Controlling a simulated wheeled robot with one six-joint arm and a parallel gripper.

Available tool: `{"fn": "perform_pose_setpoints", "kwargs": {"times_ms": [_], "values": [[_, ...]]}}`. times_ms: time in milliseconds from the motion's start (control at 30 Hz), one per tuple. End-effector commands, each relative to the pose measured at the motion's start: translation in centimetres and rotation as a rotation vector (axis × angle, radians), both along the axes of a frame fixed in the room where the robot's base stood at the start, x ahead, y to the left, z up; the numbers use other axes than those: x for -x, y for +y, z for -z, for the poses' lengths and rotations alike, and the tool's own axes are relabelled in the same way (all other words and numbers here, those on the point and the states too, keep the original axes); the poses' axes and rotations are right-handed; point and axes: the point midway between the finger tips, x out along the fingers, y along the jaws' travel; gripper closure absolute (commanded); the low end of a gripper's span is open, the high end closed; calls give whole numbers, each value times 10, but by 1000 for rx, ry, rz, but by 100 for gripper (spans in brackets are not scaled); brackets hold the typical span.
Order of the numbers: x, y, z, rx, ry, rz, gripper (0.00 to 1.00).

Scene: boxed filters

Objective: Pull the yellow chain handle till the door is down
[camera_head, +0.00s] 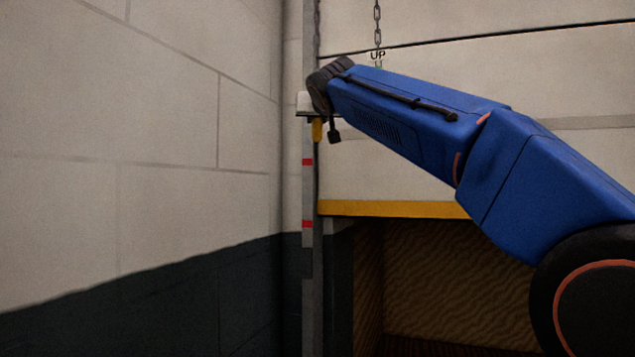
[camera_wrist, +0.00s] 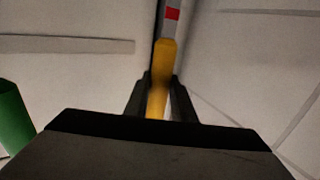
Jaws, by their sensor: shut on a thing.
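The yellow chain handle (camera_wrist: 160,75) stands between the two fingers of my gripper (camera_wrist: 160,98) in the wrist view, and the gripper is shut on it. In the head view the lower end of the yellow handle (camera_head: 318,130) shows just below my gripper (camera_head: 316,104), beside the vertical rail. The door (camera_head: 400,180) is a pale panelled sheet with a yellow bottom edge (camera_head: 390,208). It is partly down, with an open gap below that edge. My blue arm hides part of the door.
A vertical rail (camera_head: 307,190) with red marks runs along the door's left side. A block wall (camera_head: 150,130) with a dark lower band stands left. A green round object (camera_wrist: 12,118) shows at left in the wrist view.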

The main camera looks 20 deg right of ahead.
Motion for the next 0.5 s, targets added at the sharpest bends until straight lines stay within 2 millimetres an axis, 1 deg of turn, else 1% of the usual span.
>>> {"fn": "perform_pose_setpoints", "kwargs": {"times_ms": [100, 500], "values": [[1, 0, 16, 1, 3, -1, 100], [0, 0, 65, 2, 3, 1, 100]]}}
